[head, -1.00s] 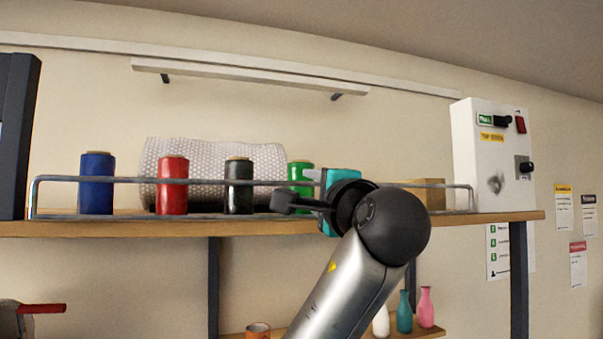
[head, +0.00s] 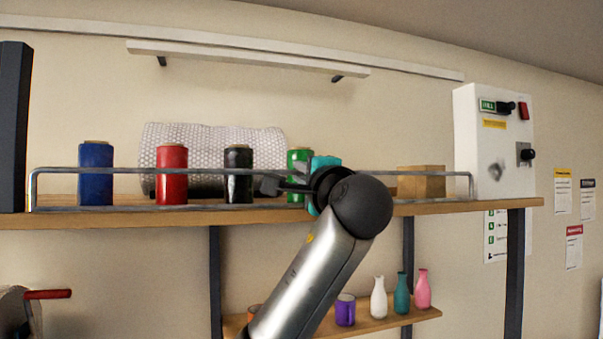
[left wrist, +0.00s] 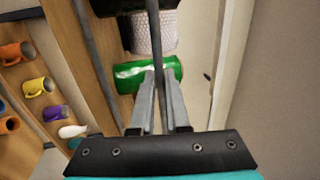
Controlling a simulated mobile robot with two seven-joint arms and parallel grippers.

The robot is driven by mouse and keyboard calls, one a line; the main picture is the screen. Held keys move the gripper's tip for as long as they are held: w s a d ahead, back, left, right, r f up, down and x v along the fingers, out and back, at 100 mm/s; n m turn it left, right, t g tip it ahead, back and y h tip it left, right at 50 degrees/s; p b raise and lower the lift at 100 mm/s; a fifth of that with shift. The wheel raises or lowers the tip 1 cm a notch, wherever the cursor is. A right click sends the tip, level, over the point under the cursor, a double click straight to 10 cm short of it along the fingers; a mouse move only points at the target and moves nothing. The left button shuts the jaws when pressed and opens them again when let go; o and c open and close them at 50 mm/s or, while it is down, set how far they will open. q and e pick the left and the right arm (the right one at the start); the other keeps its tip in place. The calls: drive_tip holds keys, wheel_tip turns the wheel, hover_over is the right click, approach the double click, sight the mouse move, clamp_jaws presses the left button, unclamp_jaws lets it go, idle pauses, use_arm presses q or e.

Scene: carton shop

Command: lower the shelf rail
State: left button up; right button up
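The shelf rail (head: 110,170) is a grey metal frame along the front edge of the upper wooden shelf (head: 130,217). It stands up, with its top bar crossing in front of the jars. My left gripper (head: 272,185) is at the rail, right of the black jar. In the left wrist view, the rail's bar (left wrist: 154,35) runs between the two fingers of the left gripper (left wrist: 160,78). The fingers look slightly apart, with the bar in the gap; firm contact is not visible. My right gripper is not in view.
Blue (head: 96,172), red (head: 172,175), black (head: 238,175) and green (head: 298,162) jars stand behind the rail, with a bubble-wrap roll (head: 210,140). A carton (head: 421,184) and control box (head: 490,150) are at right. A lower shelf (head: 385,320) holds small vases.

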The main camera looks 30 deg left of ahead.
use_arm(q)
clamp_jaws()
